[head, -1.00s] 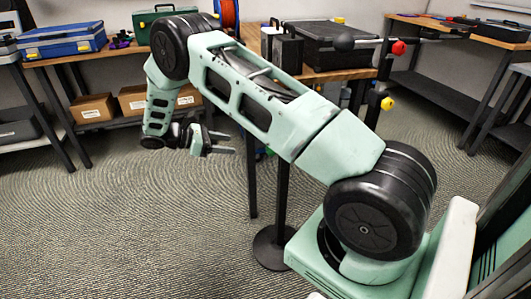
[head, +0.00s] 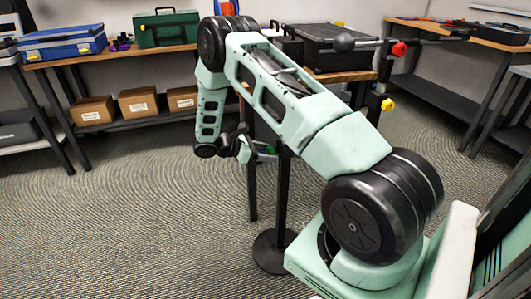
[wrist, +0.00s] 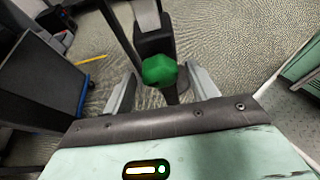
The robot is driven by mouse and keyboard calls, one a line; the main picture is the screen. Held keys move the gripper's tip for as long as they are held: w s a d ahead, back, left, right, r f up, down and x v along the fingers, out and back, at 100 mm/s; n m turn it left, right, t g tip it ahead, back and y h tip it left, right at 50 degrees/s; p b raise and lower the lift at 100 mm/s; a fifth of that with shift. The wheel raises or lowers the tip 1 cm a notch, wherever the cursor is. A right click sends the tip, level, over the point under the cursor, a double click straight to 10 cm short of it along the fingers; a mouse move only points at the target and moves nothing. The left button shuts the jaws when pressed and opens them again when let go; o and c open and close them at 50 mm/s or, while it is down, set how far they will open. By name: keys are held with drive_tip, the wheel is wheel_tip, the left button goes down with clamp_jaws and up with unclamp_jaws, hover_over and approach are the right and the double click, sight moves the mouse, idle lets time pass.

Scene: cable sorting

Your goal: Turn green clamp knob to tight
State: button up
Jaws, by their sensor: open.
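The green clamp knob (wrist: 159,71) is a faceted knob in the middle of the wrist view, in front of a dark clamp block on a post. My gripper (wrist: 160,80) is open, with one grey finger on each side of the knob in that view. Gaps show between the knob and both fingers; I cannot tell how deep the knob lies between them. In the head view, my gripper (head: 257,151) is beside the dark post, with a small bit of the green knob (head: 270,150) showing there. The knob's tight or loose setting is not readable.
The dark stand post (head: 282,205) rises from a round base. Red (head: 399,49) and yellow (head: 388,105) knobs sit on the clamp stand to the right. A workbench with cases and cardboard boxes (head: 138,101) stands behind. Open carpet lies to the left.

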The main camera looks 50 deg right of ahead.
drive_tip(key=c, duration=1)
drive_tip(key=shift+o, duration=0.2)
drive_tip(key=m+t, duration=0.1)
drive_tip(key=m+t+h+b, duration=0.1)
drive_tip(key=m, duration=0.1)
drive_tip(key=shift+a+f+h, duration=0.1)
drive_tip(key=shift+h, duration=0.2)
drive_tip(key=m+h+b, duration=0.1)
drive_tip(key=m+h, duration=0.1)
drive_tip(key=m, duration=0.2)
drive_tip(key=m+t+h+b, duration=0.1)
drive_tip(key=m+b, duration=0.1)
drive_tip(key=m, duration=0.2)
drive_tip(key=m+t+h+b, duration=0.1)
drive_tip(key=m+h+b, duration=0.1)
drive_tip(key=m, duration=0.2)
drive_tip(key=shift+s+f+h, duration=0.15)
drive_tip(key=shift+h, duration=0.15)
